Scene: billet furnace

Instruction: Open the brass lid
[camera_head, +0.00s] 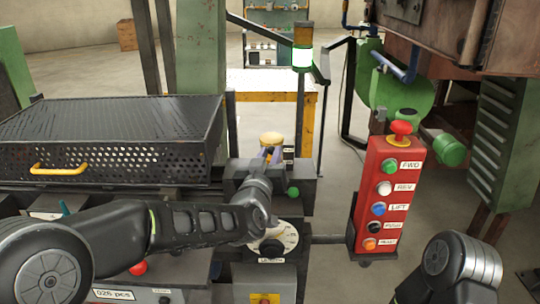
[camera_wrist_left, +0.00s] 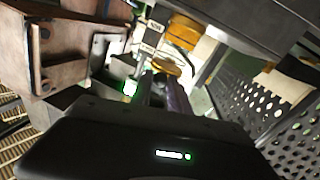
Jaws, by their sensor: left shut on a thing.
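The brass lid (camera_head: 271,138) is a small round yellow-gold piece at the back of the dark machine block, near the middle of the head view. In the left wrist view a brass disc (camera_wrist_left: 165,66) shows just past the fingertips. My left gripper (camera_head: 268,157) reaches over the block from the front and is at the lid. In the left wrist view its fingers (camera_wrist_left: 166,88) are close together, shut at the lid's edge; the exact contact is hidden. My right arm shows at the lower right, but its gripper is out of view.
A perforated black cover (camera_head: 110,120) with a yellow handle (camera_head: 59,169) stands left of the lid. A red button box (camera_head: 386,190) hangs at the right. A dial (camera_head: 273,240) sits under my left forearm.

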